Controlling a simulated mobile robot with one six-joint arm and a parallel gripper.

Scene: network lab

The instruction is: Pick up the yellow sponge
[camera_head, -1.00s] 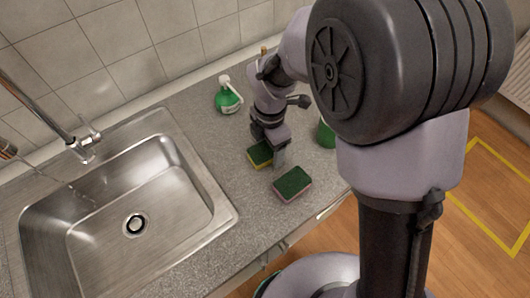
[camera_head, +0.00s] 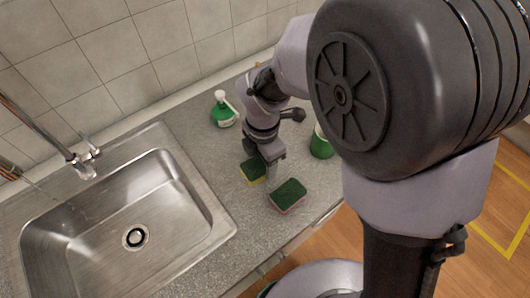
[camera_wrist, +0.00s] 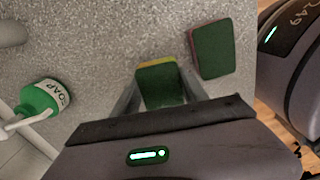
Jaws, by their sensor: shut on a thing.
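The yellow sponge (camera_head: 254,173) has a dark green top and a yellow side. It is on or just above the grey counter; I cannot tell which. My gripper (camera_head: 258,165) is shut on it from above. In the wrist view the sponge (camera_wrist: 160,84) sits between the two fingers of my gripper (camera_wrist: 158,95), and its near part is hidden by the gripper body. A second sponge (camera_head: 288,195), green on top with a pinkish side, lies on the counter to the right, apart from my gripper. It also shows in the wrist view (camera_wrist: 213,50).
A green soap bottle (camera_head: 224,110) with a white pump stands behind and left. A green container (camera_head: 321,143) stands to the right near my arm. The steel sink (camera_head: 130,215) with its tap (camera_head: 85,160) fills the left. The counter (camera_head: 205,150) between is clear.

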